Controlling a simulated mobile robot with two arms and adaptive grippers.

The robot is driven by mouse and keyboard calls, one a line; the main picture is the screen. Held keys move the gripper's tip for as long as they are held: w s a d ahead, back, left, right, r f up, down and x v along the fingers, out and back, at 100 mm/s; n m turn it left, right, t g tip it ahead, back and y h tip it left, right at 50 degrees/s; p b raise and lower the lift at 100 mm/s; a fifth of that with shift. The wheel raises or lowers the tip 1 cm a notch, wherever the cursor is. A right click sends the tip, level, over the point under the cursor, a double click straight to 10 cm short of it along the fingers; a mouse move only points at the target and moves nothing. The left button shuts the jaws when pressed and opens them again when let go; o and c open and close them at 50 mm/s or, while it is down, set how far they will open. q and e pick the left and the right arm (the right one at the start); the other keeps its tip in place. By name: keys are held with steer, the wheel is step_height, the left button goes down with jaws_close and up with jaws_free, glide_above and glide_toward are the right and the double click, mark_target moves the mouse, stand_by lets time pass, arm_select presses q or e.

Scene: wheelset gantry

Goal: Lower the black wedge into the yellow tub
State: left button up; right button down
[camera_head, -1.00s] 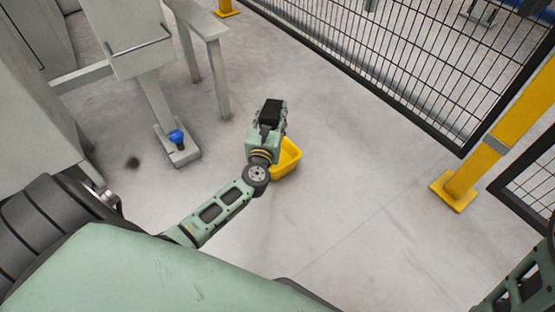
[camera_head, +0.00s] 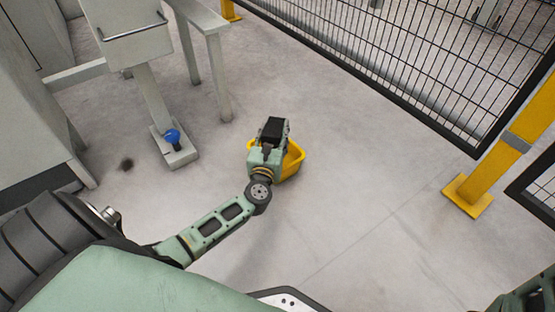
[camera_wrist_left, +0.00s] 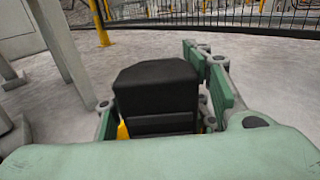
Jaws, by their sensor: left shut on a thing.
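My left gripper (camera_head: 272,142) is shut on the black wedge (camera_head: 273,129). In the left wrist view the wedge (camera_wrist_left: 156,88) is a dark block between the green fingers (camera_wrist_left: 160,100). The yellow tub (camera_head: 292,160) stands on the floor, and my gripper and wrist hide its left part in the head view. The wedge shows over the tub's far left side; how high it is above the rim I cannot tell. A small yellow piece of the tub (camera_wrist_left: 123,131) shows below the wedge in the left wrist view.
A pale metal stand with a blue knob (camera_head: 172,136) is to the left of the tub. A black mesh fence (camera_head: 400,60) and a yellow post (camera_head: 490,165) are at the right. The floor around the tub is clear.

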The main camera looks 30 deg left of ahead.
arm_select(q)
steer(key=shift+w+r, duration=0.1)
steer(key=shift+b+x, duration=0.3)
steer(key=shift+x, duration=0.55)
steer(key=shift+f+b, duration=1.65)
steer(key=shift+f, duration=0.05)
steer(key=shift+f, duration=0.1)
steer(key=o, duration=1.7)
steer(key=shift+c, duration=0.2)
step_height(320, 180, up, 10)
steer(key=shift+r, duration=0.1)
